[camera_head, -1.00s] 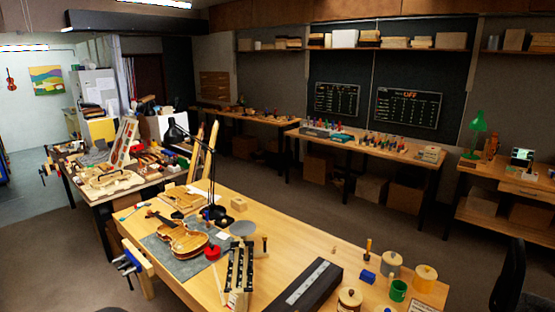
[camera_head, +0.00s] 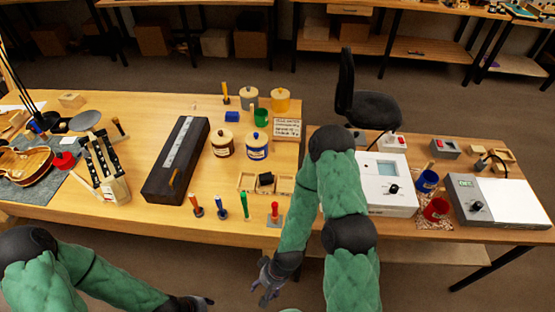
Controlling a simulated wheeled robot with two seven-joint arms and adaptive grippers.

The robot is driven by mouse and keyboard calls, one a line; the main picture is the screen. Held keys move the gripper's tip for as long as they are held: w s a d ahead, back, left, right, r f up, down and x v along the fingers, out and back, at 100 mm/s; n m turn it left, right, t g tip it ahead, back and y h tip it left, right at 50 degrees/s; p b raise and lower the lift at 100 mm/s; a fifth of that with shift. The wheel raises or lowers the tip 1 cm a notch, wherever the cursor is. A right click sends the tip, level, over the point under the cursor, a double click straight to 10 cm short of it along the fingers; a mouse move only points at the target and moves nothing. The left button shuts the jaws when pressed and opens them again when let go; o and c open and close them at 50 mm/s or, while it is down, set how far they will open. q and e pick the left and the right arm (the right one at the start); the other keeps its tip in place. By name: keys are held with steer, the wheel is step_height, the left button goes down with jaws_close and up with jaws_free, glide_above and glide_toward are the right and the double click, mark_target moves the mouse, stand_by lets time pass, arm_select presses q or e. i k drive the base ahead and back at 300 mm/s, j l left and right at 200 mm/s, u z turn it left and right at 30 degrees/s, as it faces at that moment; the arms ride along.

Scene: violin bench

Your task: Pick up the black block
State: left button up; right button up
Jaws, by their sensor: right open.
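A small black block (camera_head: 266,179) lies in the middle of a shallow wooden tray (camera_head: 246,181) with compartments, near the front edge of the bench. My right gripper (camera_head: 265,287) is open and empty, below the tray in the picture and in front of the bench edge, clear of the block. My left gripper (camera_head: 199,302) is at the bottom edge of the picture, left of the right one. It is partly cut off and its jaws do not show clearly.
A long dark case (camera_head: 160,181) lies left of the tray. Several upright tools, including a red-handled one (camera_head: 275,211), stand before the tray. Lidded jars (camera_head: 257,146) stand behind it. A white device (camera_head: 388,205) is at the right. A violin (camera_head: 25,165) lies far left.

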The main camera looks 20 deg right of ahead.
mark_target(266, 179)
steer(key=z, duration=0.75)
